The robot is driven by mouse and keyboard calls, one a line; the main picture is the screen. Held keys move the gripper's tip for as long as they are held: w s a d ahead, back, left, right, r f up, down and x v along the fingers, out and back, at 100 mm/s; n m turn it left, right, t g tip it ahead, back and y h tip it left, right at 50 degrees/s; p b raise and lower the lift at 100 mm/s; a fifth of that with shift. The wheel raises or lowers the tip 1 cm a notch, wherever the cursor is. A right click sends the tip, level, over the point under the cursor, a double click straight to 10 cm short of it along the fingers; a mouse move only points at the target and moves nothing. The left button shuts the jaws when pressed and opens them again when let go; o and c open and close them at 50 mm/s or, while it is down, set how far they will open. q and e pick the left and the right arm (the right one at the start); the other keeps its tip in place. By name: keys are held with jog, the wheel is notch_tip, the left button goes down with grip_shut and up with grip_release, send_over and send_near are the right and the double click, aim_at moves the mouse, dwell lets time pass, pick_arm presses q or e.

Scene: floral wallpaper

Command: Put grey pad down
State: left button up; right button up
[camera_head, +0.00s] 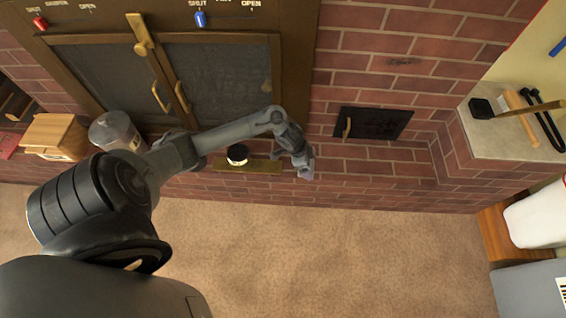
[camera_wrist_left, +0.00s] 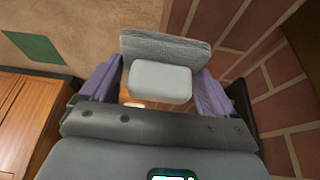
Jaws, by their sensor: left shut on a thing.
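The grey pad (camera_wrist_left: 165,46) shows in the left wrist view as a rough grey slab with a smooth white block (camera_wrist_left: 160,82) against it. My left gripper (camera_wrist_left: 160,90) has its purple fingers on either side of the white block and is shut on this piece. In the head view my left gripper (camera_head: 304,170) hangs in front of the brick wall, right of a brass ledge (camera_head: 258,167). The pad is too small to make out clearly there. My right gripper is in neither view.
A small dark-topped jar (camera_head: 237,155) stands on the ledge. The carpet (camera_head: 350,260) below is clear.

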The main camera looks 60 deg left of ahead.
pick_arm(q)
jog(key=s+a+f+b, duration=0.1)
jog(key=a+f+b, duration=0.1)
jog(key=a, duration=0.1)
jog(key=s+a+f+b, duration=0.1)
jog(key=a+f+b, duration=0.1)
jog(key=a, duration=0.2)
jog(key=s+a+f+b, duration=0.1)
jog(key=a+f+b, duration=0.1)
jog(key=a+b, duration=0.1)
jog(key=shift+a+f, duration=0.3)
jog(key=shift+f, duration=0.1)
jog(key=shift+s+a+f, duration=0.1)
jog(key=shift+s+a, duration=0.05)
jog(key=shift+a, duration=0.2)
notch_tip(320, 180, down, 3)
jog(key=shift+r+b, duration=0.1)
jog(key=shift+b, duration=1)
jog(key=shift+s+f, duration=0.1)
jog(key=shift+f, duration=0.3)
jog(key=o, duration=0.7)
